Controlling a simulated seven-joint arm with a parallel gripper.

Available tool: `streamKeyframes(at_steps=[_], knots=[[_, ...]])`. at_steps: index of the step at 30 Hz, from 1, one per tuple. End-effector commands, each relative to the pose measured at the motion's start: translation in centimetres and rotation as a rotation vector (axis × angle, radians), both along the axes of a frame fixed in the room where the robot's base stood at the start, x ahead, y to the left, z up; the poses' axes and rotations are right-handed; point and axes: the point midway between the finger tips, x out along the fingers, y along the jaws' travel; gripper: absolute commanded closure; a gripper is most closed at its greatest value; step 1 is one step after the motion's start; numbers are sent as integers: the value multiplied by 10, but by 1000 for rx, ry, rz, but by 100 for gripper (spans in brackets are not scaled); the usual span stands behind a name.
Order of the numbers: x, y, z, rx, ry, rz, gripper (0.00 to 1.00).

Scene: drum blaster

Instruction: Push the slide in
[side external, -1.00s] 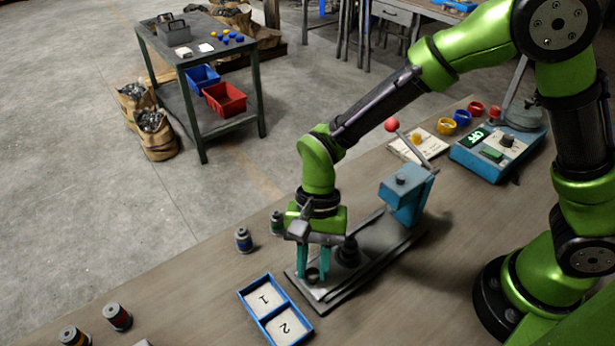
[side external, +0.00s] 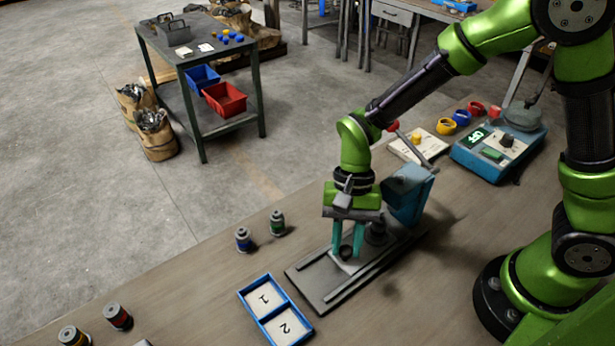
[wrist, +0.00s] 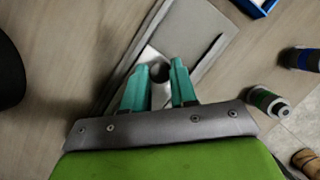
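The slide (side external: 343,266) is a pale plate with a small dark round knob at its near end, set between the rails of a long grey base (side external: 318,288). In the wrist view the knob (wrist: 160,72) sits between the two fingertips. The far end of the slide is hidden by my gripper and the press.
A blue two-part tray (side external: 276,312) marked 1 and 2 lies in front of the base. A blue-banded spool (side external: 243,239) and a green-banded spool (side external: 277,222) stand left of it. A blue control box (side external: 497,150) stands at the back right. The red-tipped lever rises behind my wrist.

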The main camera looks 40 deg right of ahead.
Motion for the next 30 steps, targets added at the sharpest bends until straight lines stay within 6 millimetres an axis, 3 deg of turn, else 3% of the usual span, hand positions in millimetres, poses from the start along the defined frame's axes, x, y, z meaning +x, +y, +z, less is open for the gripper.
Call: streamKeyframes(at_steps=[1, 5, 17, 23, 30], knots=[[1, 0, 1, 1, -2, 0, 67], [1, 1, 0, 1, -2, 0, 49], [3, -1, 8, 3, -3, -1, 49], [14, -11, 43, 4, -8, -1, 49], [30, -28, 99, 2, -8, -3, 49]])
